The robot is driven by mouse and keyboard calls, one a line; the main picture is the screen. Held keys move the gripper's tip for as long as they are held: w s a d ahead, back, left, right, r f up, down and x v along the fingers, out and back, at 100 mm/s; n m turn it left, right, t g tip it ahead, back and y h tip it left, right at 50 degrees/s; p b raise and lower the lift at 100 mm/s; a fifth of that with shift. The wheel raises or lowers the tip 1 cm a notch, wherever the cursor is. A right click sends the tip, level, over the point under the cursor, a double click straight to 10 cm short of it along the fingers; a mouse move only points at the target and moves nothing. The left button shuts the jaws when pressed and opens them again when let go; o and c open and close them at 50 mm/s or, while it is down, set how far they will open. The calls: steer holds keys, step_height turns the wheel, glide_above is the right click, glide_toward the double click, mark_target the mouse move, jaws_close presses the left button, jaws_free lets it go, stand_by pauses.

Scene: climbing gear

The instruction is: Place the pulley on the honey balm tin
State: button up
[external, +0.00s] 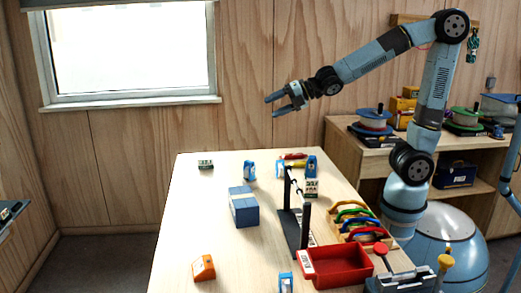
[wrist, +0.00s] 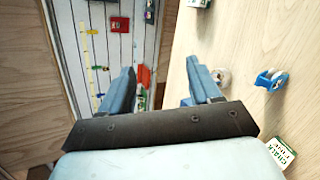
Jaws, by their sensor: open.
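My gripper (external: 271,107) is open and empty, high above the back of the table, its fingers pointing left. In the wrist view its two fingers (wrist: 162,70) stand apart with nothing between them. Several small blue-and-white pieces stand on the table, one at back centre (external: 250,171), one near the rack (external: 311,166) and one at the front edge (external: 286,283). I cannot tell which is the pulley. The wrist view shows a blue piece (wrist: 272,80) and a pale round one (wrist: 222,76). I cannot make out the honey balm tin for certain.
A blue box (external: 244,208) sits mid-table, left of a black rack (external: 304,235). A red tray (external: 340,266) and coloured handles (external: 352,213) are at right. An orange piece (external: 203,268) lies front left. A chalk box (wrist: 281,152) shows at lower right. The left table is largely clear.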

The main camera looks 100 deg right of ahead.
steer(key=s+a+m+g, duration=0.2)
steer(key=s+a+m, duration=0.2)
steer(key=s+m, duration=0.3)
steer(key=s+a+f+m+g+y, duration=0.1)
steer(key=s+a+m, duration=0.4)
steer(key=s, duration=0.5)
steer(key=s+a+f+m+g, duration=0.1)
steer(key=s+a+m+g, duration=0.3)
steer(key=s+m, duration=0.4)
steer(key=shift+s+a+m+y, duration=0.3)
steer(key=shift+s+y, duration=0.1)
steer(key=shift+s, duration=0.25)
